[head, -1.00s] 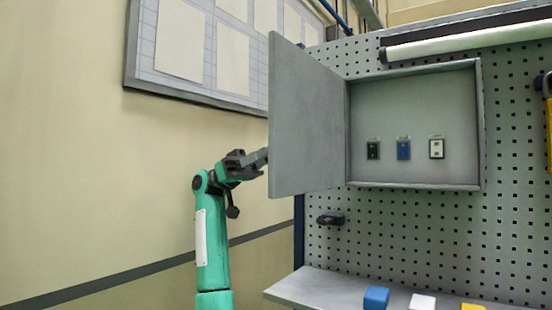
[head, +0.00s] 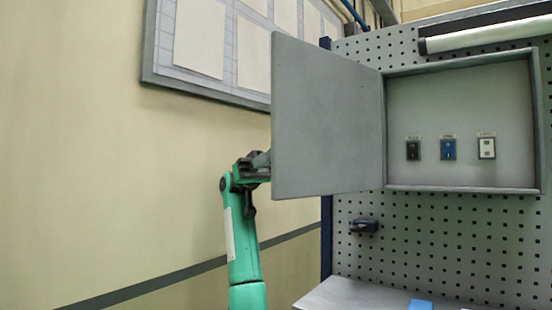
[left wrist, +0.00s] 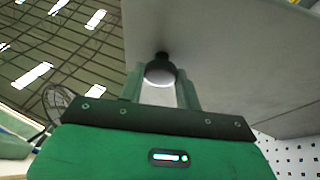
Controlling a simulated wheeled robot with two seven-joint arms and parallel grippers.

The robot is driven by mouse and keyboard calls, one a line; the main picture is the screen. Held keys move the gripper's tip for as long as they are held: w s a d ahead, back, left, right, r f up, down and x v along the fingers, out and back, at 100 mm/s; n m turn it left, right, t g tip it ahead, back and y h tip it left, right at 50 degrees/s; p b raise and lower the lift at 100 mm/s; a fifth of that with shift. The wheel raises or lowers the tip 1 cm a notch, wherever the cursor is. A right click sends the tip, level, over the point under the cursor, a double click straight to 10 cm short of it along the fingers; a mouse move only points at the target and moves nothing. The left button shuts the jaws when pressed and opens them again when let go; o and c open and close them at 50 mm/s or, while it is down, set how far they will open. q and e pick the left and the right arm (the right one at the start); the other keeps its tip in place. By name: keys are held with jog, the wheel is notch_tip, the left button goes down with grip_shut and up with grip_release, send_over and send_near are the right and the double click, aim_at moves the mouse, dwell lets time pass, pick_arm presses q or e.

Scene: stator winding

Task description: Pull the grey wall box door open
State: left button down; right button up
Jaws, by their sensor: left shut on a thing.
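The grey wall box (head: 460,120) is on the pegboard at the right in the head view. Its door (head: 328,120) stands wide open, swung out to the left on its hinge side. My left gripper (head: 262,162) is at the door's free left edge, its fingertips partly hidden behind the door. In the left wrist view the door (left wrist: 230,60) fills the upper right, and the left gripper (left wrist: 162,88) is shut on a round dark knob (left wrist: 160,70) on its face. My right gripper is not in view.
Inside the box are a black switch (head: 413,150), a blue switch (head: 448,149) and a white switch (head: 487,148). A grey shelf (head: 350,296) lies below. A framed board (head: 215,50) hangs on the left wall. The space left of my arm is clear.

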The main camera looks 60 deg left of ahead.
pick_arm(q)
jog(key=c, duration=1)
grip_release()
jog(key=shift+a, duration=0.1)
jog(key=b+v, duration=0.2)
jog(key=v, duration=1.1)
jog(key=shift+a+f, duration=0.2)
jog(key=shift+a, duration=0.1)
